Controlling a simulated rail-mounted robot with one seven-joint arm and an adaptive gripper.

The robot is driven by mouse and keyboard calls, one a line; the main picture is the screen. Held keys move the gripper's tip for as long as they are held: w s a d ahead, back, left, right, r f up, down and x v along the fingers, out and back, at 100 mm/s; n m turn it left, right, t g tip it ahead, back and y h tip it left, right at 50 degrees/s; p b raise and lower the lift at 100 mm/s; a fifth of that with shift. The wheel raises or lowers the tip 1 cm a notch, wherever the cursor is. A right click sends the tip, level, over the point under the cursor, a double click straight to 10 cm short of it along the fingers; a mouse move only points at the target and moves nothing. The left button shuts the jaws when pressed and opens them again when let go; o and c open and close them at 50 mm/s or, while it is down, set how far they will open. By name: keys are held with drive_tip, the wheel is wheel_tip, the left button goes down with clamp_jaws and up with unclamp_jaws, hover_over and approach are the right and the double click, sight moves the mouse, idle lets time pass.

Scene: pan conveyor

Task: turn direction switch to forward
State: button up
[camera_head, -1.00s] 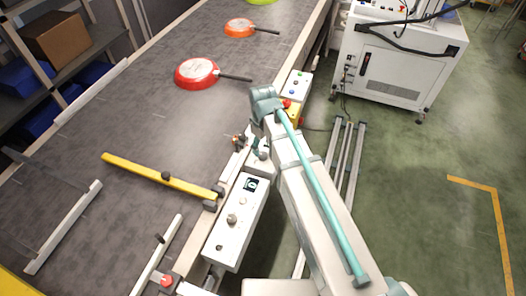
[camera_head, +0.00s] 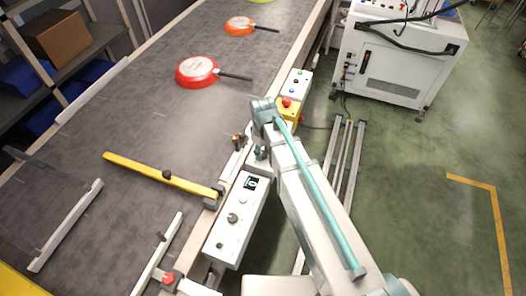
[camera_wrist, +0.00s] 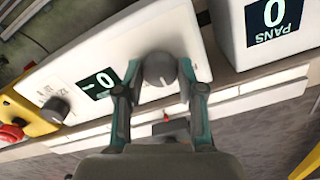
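A round grey knob (camera_wrist: 160,69) with a light pointer mark stands on a white control panel (camera_wrist: 110,45) in the wrist view. It sits beside a dark display reading 0 (camera_wrist: 100,84). No label naming it as the direction switch can be read. My gripper (camera_wrist: 160,72) is open, with one finger on each side of this knob and narrow gaps that look clear of it. A second, darker knob (camera_wrist: 54,110) is farther left on the panel. In the head view my arm hides the gripper and the knob between its fingers.
A white box with a PANS display (camera_wrist: 274,20) stands right of the panel. A red button (camera_wrist: 12,133) is at the left. The conveyor (camera_head: 130,130) carries a red pan (camera_head: 197,71) and an orange pan (camera_head: 239,26). A yellow bar (camera_head: 150,173) crosses it.

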drive_tip(key=c, duration=0.5)
drive_tip(key=shift+c, duration=0.2)
drive_tip(key=shift+m, duration=0.5)
drive_tip(key=m, duration=0.3)
drive_tip(key=shift+m+b, duration=0.3)
drive_tip(key=shift+b, duration=0.1)
drive_tip(key=shift+m, duration=1.9)
drive_tip(key=o, duration=1.2)
drive_tip(key=shift+c, duration=0.2)
